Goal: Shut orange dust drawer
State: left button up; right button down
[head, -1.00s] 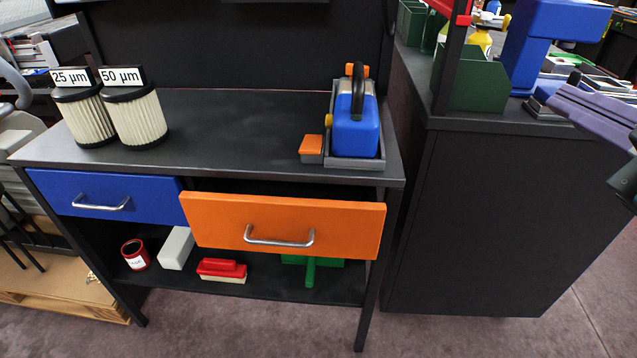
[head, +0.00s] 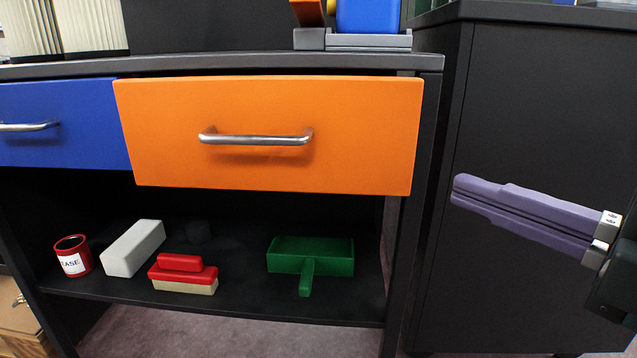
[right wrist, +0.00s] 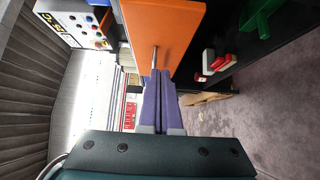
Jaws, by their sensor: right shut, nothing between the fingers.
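The orange drawer (head: 260,165) sits in the black bench, right of the blue drawer (head: 60,125). Its front stands forward of the frame, so it is partly open. It has a silver bar handle (head: 257,138). My left gripper is not in view.
On the lower shelf are a red tin (head: 72,258), a white block (head: 133,248), a red brush (head: 183,274) and a green dustpan (head: 312,256). A black cabinet (head: 530,110) stands to the right. A blue device (head: 368,16) is on the bench top.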

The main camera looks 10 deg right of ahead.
jog(key=p, duration=0.2)
send_near(355, 142)
jog(key=a, duration=0.3)
jog(key=w+b, duration=0.1)
jog(key=w, duration=0.3)
jog(key=shift+w+f, duration=0.1)
jog(key=shift+w+d, duration=0.2)
jog(key=shift+w, duration=0.3)
